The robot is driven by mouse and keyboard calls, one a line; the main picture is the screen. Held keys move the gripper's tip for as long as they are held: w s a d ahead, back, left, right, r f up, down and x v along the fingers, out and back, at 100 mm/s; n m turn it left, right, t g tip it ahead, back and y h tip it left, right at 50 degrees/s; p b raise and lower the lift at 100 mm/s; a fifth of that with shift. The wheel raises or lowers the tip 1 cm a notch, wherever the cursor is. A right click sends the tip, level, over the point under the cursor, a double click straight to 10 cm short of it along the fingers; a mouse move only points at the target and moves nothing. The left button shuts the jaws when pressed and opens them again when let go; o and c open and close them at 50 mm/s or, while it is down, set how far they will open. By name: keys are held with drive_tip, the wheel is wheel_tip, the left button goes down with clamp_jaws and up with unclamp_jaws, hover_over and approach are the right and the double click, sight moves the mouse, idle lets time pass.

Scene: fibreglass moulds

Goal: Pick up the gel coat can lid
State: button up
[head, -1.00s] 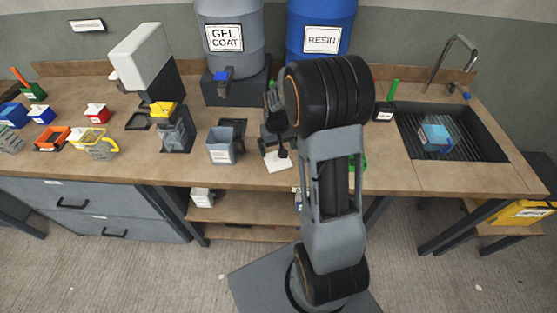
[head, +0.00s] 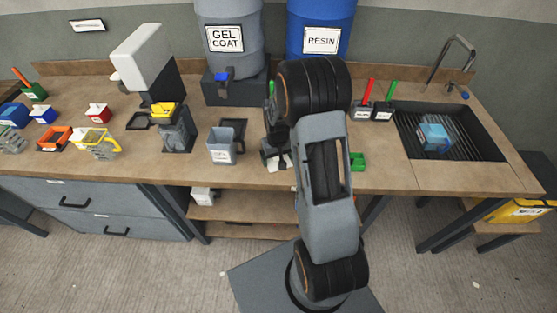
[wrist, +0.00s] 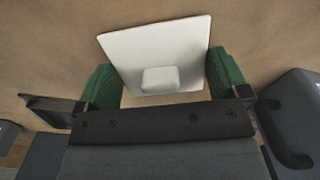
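A white square lid (wrist: 158,52) with a small raised knob lies on the brown bench top in the wrist view. In the head view only a sliver of the lid (head: 286,162) shows beside my gripper, and the rest is hidden. My gripper (wrist: 164,80) is open, with one green finger pad on each side of the lid's near part. The knob lies between the pads, and I see no clear grip on it. The head view shows my gripper (head: 275,155) low over the bench, partly hidden by my arm.
A grey open container (head: 221,151) stands left of my gripper. A green block (head: 357,161) lies to the right, partly hidden. Holders with red and green handles (head: 371,100) stand near the sink (head: 465,125). The gel coat drum (head: 230,40) and resin drum (head: 320,30) are behind.

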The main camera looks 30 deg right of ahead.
drive_tip(key=c, duration=0.4)
drive_tip(key=shift+r, duration=0.1)
